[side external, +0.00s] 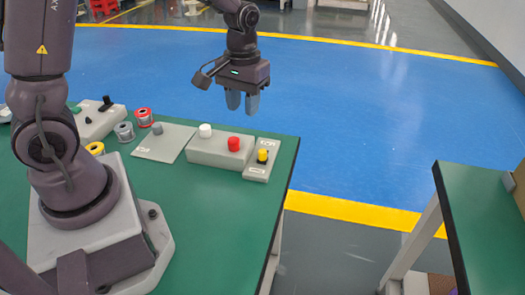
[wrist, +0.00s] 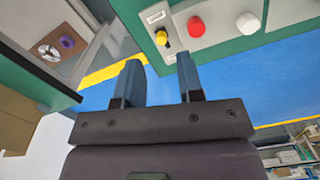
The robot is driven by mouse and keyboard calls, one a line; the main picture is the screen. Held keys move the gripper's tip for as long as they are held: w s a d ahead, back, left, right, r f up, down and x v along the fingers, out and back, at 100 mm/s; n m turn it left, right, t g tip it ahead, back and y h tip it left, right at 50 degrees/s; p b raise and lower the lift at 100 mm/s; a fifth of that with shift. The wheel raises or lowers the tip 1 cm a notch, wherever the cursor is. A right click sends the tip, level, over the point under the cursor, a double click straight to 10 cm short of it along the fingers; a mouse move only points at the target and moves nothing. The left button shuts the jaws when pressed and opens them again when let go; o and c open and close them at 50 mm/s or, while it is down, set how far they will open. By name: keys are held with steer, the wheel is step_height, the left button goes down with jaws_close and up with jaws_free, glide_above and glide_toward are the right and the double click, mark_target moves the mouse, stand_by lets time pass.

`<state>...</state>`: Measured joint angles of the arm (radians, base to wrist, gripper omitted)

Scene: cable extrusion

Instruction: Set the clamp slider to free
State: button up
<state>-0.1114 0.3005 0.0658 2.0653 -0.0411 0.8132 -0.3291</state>
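A yellow knob (side external: 262,156) stands on a narrow grey panel (side external: 255,174) at the right edge of the green table; it looks like the clamp slider. It also shows in the wrist view (wrist: 161,37), beside a dark slot, with small labels on the panel that I cannot read. My gripper (side external: 243,107) is open and empty, raised in the air beyond the panel's far side. In the wrist view its two blue-grey fingers (wrist: 158,65) are apart, with the yellow knob past their tips. Neither finger appears to touch anything.
A grey box with a red knob (side external: 234,144) and a white knob (side external: 205,131) sits left of the panel. A flat plate (side external: 165,142), several spools and a switch box (side external: 100,121) lie further left. A second green table (side external: 490,220) stands at right, across a gap.

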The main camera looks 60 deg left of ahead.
mark_target(263, 151)
steer(key=w+a+f+n, duration=0.3)
steer(key=w+f+n, duration=0.2)
steer(key=w, duration=0.1)
steer(key=f, duration=1.2)
steer(key=shift+d+f, duration=0.3)
steer(key=shift+f, duration=0.05)
